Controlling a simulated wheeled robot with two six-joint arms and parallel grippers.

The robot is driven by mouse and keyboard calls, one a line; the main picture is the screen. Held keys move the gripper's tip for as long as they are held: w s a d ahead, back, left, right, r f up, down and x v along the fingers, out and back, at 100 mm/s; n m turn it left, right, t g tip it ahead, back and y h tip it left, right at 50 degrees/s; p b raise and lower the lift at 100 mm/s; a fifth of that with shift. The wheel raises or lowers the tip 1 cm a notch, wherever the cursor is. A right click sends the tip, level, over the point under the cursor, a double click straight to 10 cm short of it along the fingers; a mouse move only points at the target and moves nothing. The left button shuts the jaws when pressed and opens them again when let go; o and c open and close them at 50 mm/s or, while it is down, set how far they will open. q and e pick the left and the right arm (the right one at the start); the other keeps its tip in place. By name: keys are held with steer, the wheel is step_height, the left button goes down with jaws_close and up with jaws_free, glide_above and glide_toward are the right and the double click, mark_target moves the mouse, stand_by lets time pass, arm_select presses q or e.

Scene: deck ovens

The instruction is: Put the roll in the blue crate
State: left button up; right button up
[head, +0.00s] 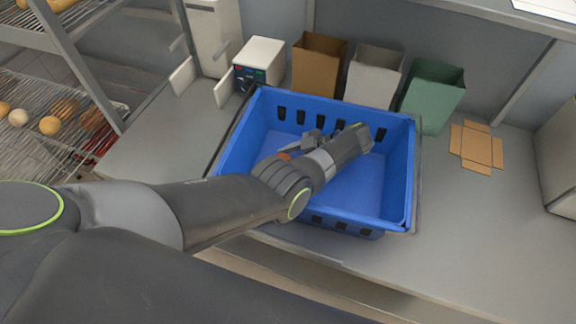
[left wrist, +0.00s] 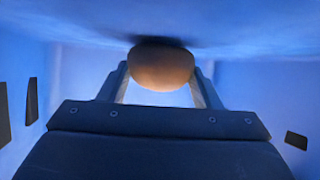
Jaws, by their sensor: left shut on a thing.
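The blue crate (head: 398,185) stands on the grey counter, open at the top. My left arm reaches over its near rim, and my left gripper (head: 302,147) is down inside it, partly hidden by my wrist. In the left wrist view, the gripper (left wrist: 160,75) is shut on the roll (left wrist: 161,66), a smooth brown rounded piece between both fingers. Blue crate walls and floor surround it. In the head view only a small orange-brown patch shows beside the gripper. I cannot tell whether the roll touches the crate floor. My right gripper is not in view.
Behind the crate stand a white device (head: 259,58), a brown bag (head: 318,66), a white bag (head: 373,77) and a green bag (head: 433,92). A flat cardboard piece (head: 477,147) lies at right. A wire rack (head: 50,120) with bread is at left. The right counter is mostly clear.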

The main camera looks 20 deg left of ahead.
arm_select(q)
steer(key=shift+f, duration=0.1)
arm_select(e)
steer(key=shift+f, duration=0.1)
arm_select(q)
steer(key=shift+f, duration=0.1)
steer(key=o, duration=1)
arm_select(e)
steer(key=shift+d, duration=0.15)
